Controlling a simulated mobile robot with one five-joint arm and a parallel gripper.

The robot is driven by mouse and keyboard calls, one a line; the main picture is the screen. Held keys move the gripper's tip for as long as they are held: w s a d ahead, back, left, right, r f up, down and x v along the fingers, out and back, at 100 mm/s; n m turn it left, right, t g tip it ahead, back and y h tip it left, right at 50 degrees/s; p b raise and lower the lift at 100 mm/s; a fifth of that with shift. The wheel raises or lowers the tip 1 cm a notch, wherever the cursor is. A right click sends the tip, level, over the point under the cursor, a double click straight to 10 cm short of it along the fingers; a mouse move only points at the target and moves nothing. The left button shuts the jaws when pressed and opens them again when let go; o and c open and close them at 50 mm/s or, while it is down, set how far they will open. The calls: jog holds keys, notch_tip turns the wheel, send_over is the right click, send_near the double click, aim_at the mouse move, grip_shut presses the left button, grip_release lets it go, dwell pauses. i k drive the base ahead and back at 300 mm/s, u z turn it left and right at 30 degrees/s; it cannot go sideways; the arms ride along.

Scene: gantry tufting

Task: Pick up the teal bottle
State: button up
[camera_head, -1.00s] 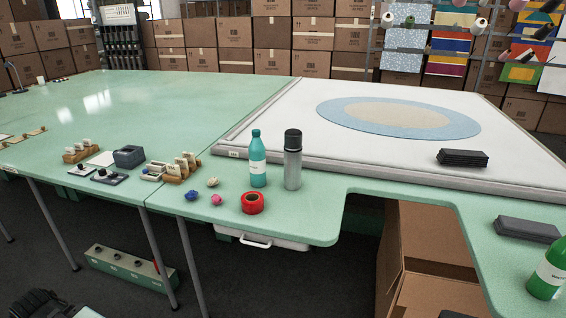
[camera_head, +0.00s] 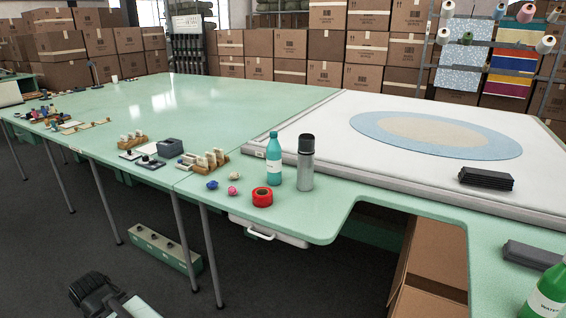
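The teal bottle (camera_head: 275,168) stands upright on the mint-green table, near the front edge at the middle of the view. It has a white label and a teal cap. A grey flask with a black lid (camera_head: 306,165) stands close on its right. A red tape roll (camera_head: 262,197) lies in front of it, slightly left. The bottle is in plain view and nothing holds it.
A greener bottle (camera_head: 546,294) stands at the lower right. Small blue (camera_head: 212,185) and pink (camera_head: 233,190) balls lie left of the tape. The raised white frame (camera_head: 330,125) lies behind the flask.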

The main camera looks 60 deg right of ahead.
aim_at(274, 149)
jog(key=u, duration=0.1)
jog(key=i, duration=0.95)
jog(key=z, duration=0.1)
